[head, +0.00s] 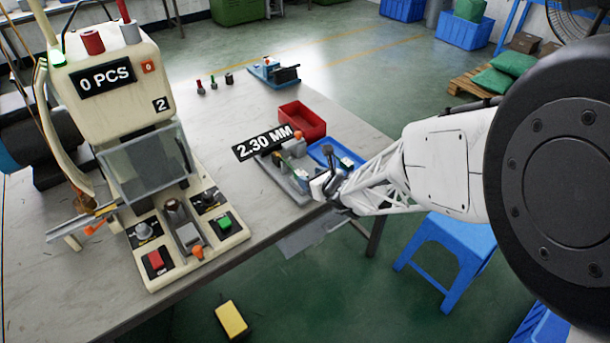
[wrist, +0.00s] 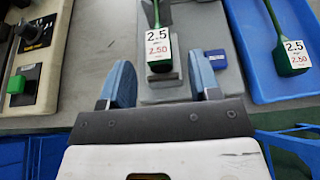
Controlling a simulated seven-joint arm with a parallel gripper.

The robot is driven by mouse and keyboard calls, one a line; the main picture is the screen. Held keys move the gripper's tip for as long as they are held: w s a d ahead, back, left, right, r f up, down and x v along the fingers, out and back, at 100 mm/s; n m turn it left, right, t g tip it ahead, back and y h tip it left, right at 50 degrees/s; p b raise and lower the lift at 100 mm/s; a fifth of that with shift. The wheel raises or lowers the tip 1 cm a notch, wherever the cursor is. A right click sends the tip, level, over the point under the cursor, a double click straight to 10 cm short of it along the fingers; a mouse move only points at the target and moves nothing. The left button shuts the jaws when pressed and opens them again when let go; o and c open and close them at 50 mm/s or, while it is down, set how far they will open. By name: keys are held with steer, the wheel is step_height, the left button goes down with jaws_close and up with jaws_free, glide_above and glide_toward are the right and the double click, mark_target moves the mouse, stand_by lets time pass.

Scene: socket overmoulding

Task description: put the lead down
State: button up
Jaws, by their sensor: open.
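My gripper (wrist: 161,76) is open, its two blue-padded fingers spread apart in the wrist view. A green lead (wrist: 158,43) with a white label reading 2.5 and 2.50 rests at the grey gauge fixture (wrist: 185,20), just ahead of and between the fingertips, with a gap on each side. Another green lead (wrist: 291,52) with the same label lies in the blue tray (wrist: 268,84) to the right. In the head view my gripper (head: 324,187) is at the near right end of the gauge fixture (head: 282,183); the fingers are too small there to make out.
A sign (head: 265,144) reading 2.30 MM shows over the fixture. A red bin (head: 303,121) stands behind the blue tray (head: 322,151). The moulding press (head: 120,75), reading 0 PCS, is at left. A blue stool (head: 445,250) stands beside the table. Bare tabletop lies between press and fixture.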

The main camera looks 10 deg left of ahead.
steer(key=shift+v, duration=1.2)
steer(key=s+d+r+n+g, duration=0.3)
steer(key=s+r+n, duration=0.35)
steer(key=r, duration=0.25)
steer(key=s+d+r+n+g, duration=0.3)
steer(key=s+r+n, duration=0.3)
steer(key=r+n, duration=0.3)
steer(key=s+d+r+n+h, duration=0.4)
steer(key=s+d+n+h, duration=0.1)
steer(key=s+d, duration=0.4)
steer(key=s+d+r+n+g+h, duration=0.1)
steer(key=s+d+r+n+h, duration=0.3)
steer(key=s+d, duration=0.5)
steer(key=shift+s+d+r+n+h, duration=0.25)
steer(key=shift+r+n+h, duration=0.15)
steer(key=shift+n, duration=0.75)
steer(key=shift+o, duration=0.4)
